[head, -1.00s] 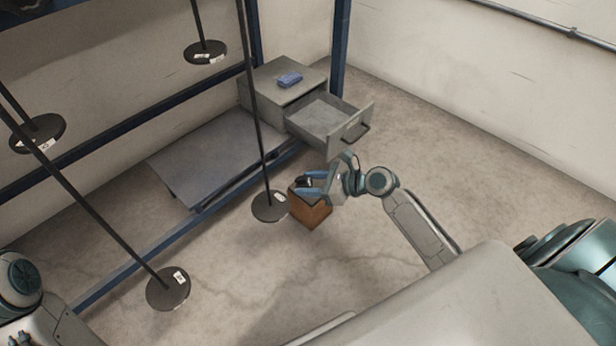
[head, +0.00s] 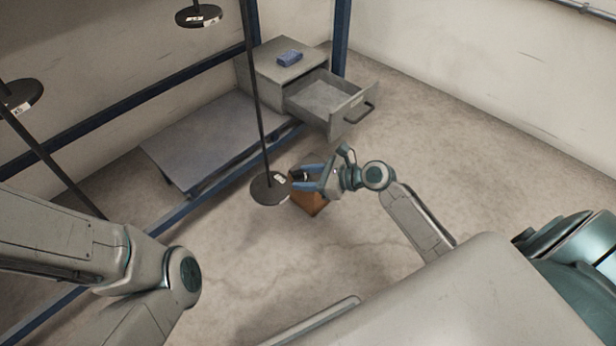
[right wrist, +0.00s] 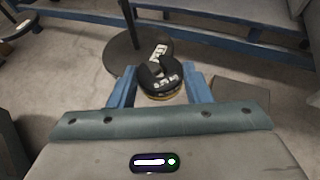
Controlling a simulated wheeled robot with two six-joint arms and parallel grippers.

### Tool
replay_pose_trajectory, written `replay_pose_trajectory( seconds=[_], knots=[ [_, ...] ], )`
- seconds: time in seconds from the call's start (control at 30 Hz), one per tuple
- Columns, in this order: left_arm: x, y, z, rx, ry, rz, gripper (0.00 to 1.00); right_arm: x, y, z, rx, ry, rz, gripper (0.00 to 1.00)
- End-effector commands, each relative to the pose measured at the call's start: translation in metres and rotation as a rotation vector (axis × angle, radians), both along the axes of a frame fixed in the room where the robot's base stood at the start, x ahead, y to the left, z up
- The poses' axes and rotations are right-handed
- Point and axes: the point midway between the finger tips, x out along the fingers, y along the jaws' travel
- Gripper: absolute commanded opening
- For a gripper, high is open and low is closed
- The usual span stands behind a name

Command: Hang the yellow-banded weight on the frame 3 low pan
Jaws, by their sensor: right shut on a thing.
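My right gripper (head: 303,178) is shut on a dark round weight, the yellow-banded weight (right wrist: 160,80). A black round pan (head: 268,189) hangs on a dark rod, just left of the right gripper. The same pan (right wrist: 122,58) shows right behind the weight in the right wrist view. I cannot tell whether weight and pan touch. My left arm crosses the lower left, but its gripper is out of view.
Other black pans hang at the upper left (head: 198,16) and left edge (head: 20,95). A grey cabinet with an open drawer (head: 335,103) and a blue block (head: 289,58) stands behind. A brown box (head: 312,203) is under the right gripper. Floor at right is clear.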

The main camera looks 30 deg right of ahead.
Motion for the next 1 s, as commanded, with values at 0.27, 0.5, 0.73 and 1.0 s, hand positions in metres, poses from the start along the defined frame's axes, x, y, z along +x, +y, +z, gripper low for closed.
replay_pose_trajectory(
  seconds=[0.27,0.5,0.73,1.0],
  knots=[
    [0.002,0.000,-0.008,0.003,0.012,-0.001,0.15,0.006,0.015,0.000,0.001,-0.004,0.001,0.18],
    [0.004,0.000,-0.014,0.005,0.022,-0.002,0.15,0.011,0.029,-0.001,0.001,-0.003,0.000,0.18],
    [0.005,-0.001,-0.017,0.007,0.028,-0.004,0.15,0.014,0.038,0.001,0.000,-0.001,0.000,0.18],
    [0.005,-0.001,-0.011,0.006,0.028,-0.003,0.15,0.014,0.039,0.002,0.001,0.000,-0.001,0.18]
  ],
)
